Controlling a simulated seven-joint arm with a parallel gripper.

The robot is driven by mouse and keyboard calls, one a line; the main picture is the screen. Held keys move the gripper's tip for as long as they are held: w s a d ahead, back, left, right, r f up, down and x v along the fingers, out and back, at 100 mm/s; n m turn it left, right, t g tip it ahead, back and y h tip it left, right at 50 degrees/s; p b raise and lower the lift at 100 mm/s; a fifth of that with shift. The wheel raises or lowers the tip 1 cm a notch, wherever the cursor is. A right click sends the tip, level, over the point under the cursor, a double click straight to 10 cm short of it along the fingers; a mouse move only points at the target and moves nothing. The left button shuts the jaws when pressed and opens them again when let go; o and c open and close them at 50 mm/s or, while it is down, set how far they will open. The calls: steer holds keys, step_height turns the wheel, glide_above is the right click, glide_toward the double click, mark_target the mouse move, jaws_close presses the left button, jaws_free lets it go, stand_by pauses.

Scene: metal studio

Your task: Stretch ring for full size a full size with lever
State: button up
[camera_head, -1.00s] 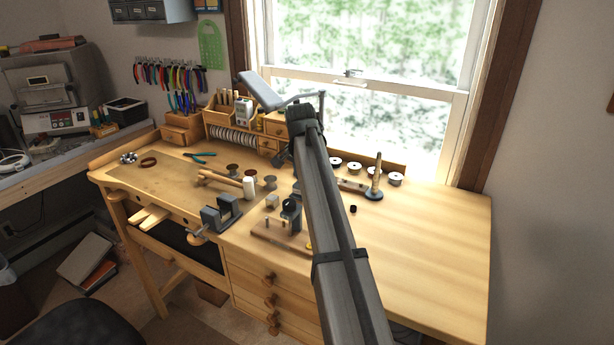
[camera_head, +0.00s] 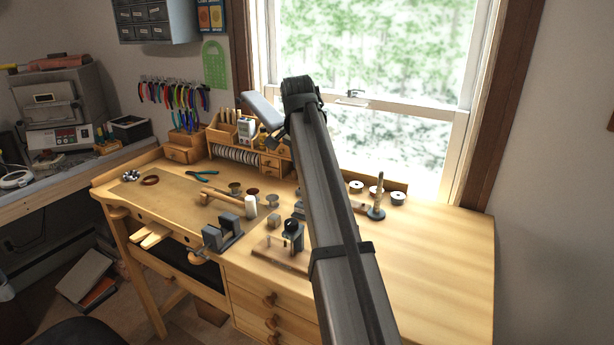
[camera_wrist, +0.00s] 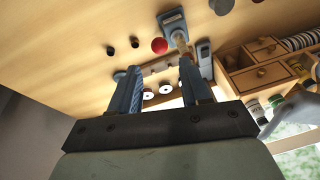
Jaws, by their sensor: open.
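My gripper (camera_wrist: 160,66) is open and empty in the wrist view, its two blue-grey fingers hanging well apart over the back of the workbench. Past the fingertips stands a tool with a blue-grey base plate (camera_wrist: 172,18) and a tan post. A red ball knob (camera_wrist: 159,46) is beside it; it may be the end of a lever. The fingers do not appear to touch either. In the head view my arm hides this tool and the gripper. A brown ring-shaped piece (camera_head: 150,180) lies at the bench's left; I cannot tell whether it is the task's ring.
A small press-like tool on a wooden base (camera_head: 290,235), a vise (camera_head: 222,233) and a tapered post (camera_head: 378,195) stand on the workbench (camera_head: 430,245). White spools (camera_wrist: 166,88) lie at the back, near small wooden drawers (camera_wrist: 262,60). The right bench top is mostly clear.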

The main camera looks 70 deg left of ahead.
steer(key=shift+v, duration=0.9)
